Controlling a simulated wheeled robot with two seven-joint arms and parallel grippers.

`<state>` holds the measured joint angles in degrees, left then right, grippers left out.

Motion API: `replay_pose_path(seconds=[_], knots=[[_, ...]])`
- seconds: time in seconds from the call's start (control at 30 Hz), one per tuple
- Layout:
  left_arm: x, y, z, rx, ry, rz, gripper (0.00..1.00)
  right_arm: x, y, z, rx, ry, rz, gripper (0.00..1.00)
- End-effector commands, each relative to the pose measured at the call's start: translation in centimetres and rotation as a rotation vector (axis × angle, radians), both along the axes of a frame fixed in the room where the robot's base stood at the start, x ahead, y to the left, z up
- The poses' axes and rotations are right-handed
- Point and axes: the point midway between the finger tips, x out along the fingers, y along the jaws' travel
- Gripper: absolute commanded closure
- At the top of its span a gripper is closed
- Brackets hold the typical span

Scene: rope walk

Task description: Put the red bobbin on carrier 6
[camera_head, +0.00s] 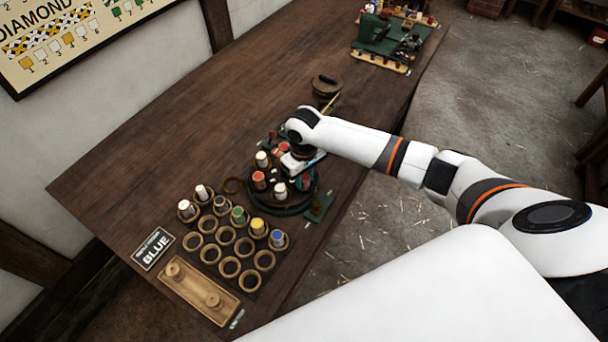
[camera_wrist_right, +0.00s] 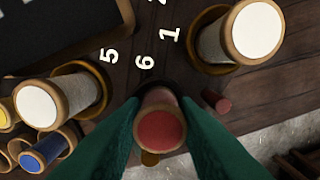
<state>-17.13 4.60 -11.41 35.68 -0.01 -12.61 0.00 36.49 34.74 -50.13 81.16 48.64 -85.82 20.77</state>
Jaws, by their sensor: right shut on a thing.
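My right gripper (camera_wrist_right: 160,108) has green fingers and is shut on the red bobbin (camera_wrist_right: 160,131), whose red top faces the wrist camera. The bobbin is beside the printed number 6 (camera_wrist_right: 145,62). It hides carrier 6, so I cannot tell whether it is seated or held above. White-topped bobbins stand by number 5 (camera_wrist_right: 52,108) and number 1 (camera_wrist_right: 247,32). In the head view my right gripper (camera_head: 304,181) is over the right side of the round braiding machine (camera_head: 285,207), partly hidden by my wrist. My left gripper is not in view.
A rack with empty rings (camera_head: 229,267) and several bobbins is at the front left. A BLUE sign (camera_head: 153,249) and a wooden tray (camera_head: 192,291) lie nearby.

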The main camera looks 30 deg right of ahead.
Motion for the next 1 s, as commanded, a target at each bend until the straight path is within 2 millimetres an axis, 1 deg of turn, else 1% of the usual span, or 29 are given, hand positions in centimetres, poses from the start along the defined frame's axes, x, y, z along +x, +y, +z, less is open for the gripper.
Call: replay_pose_path(seconds=[0.03,0.13,0.17,0.43,0.53,0.67,0.9,1.0], knots=[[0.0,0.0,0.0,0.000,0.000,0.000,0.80,0.0,0.0,-0.1,0.000,0.000,0.000,0.69],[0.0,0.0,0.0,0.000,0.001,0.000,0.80,0.0,0.0,-0.1,0.000,0.000,0.000,0.53],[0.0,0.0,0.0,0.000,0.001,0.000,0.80,0.0,0.0,-0.1,0.000,0.000,0.000,0.50],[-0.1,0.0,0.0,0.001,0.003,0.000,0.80,0.0,0.0,0.0,0.000,0.000,0.000,0.50],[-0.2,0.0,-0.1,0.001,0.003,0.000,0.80,0.0,0.0,0.6,0.001,-0.001,0.001,0.50],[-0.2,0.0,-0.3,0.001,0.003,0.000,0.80,0.1,0.0,2.6,0.002,-0.004,0.000,0.50],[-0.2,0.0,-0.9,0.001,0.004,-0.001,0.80,0.1,0.0,7.9,0.001,-0.005,0.000,0.50],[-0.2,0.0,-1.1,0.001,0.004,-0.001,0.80,0.1,0.0,9.7,0.001,-0.004,0.001,0.50]])
